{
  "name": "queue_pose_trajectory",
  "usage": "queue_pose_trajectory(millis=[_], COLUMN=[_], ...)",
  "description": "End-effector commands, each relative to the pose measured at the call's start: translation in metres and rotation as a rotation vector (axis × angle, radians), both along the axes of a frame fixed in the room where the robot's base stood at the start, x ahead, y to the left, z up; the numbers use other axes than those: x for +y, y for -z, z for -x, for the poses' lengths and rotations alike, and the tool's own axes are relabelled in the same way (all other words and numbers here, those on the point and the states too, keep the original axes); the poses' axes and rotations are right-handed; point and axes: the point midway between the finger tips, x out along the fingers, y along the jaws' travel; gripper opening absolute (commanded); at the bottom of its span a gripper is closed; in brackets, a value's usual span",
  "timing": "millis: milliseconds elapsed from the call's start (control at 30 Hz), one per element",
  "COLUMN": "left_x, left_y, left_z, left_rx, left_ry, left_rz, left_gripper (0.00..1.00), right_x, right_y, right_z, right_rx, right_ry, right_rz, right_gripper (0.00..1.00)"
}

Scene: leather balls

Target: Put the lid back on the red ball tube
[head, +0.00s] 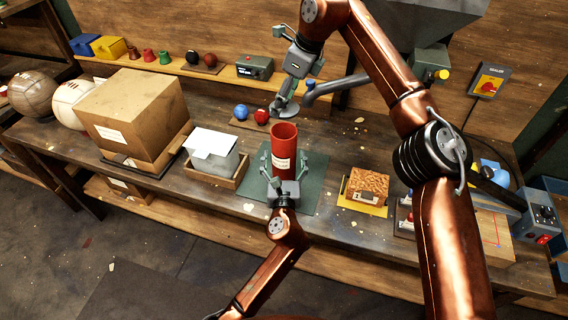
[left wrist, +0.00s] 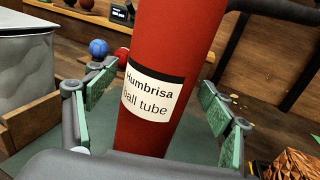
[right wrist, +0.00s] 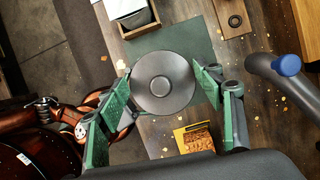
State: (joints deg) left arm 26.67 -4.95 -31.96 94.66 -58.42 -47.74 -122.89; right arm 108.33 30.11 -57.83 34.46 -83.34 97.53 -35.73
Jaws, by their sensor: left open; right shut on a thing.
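The red ball tube (head: 284,153) stands upright on a green mat (head: 258,194), its top open in the head view. It fills the middle of the left wrist view (left wrist: 165,60), its white label facing my left gripper. My left gripper (head: 286,166) is open, its fingers on either side of the tube with gaps. My right gripper (right wrist: 163,88) is shut on the round grey lid (right wrist: 164,70), which also shows in the head view (head: 281,109) above the tube's mouth. The tube is not visible in the right wrist view, where the lid blocks that area.
A blue ball (head: 241,112) and a red ball (head: 262,116) rest on a small board behind the tube. A lidded grey bin (head: 212,160) in a wooden tray stands left. A cork-like block (head: 367,184) on a yellow pad lies right. A grey pipe (head: 335,87) is close behind my right gripper.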

Motion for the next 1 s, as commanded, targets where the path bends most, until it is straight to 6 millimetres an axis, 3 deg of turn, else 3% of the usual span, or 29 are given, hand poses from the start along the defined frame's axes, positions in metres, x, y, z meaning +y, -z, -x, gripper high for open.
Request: queue_pose_trajectory(millis=[200,500,1000], left_x=[0.0003,0.0002,0.0002], left_y=[0.0008,0.0007,0.0006], left_z=[-0.0134,-0.0142,-0.0139], left_rx=[0.001,0.001,0.001], left_ry=[-0.001,0.000,0.000], left_rz=[0.001,0.001,0.000], left_gripper=[0.75,0.75,0.40], right_x=[-0.0001,-0.0001,-0.0001], right_y=[0.0012,0.0010,0.0010], right_z=[-0.0002,-0.0002,-0.0002], right_rx=[0.000,0.000,0.000], right_ry=[0.000,0.000,0.000], right_rz=[0.001,0.001,0.001], right_gripper=[0.49,0.49,0.49])
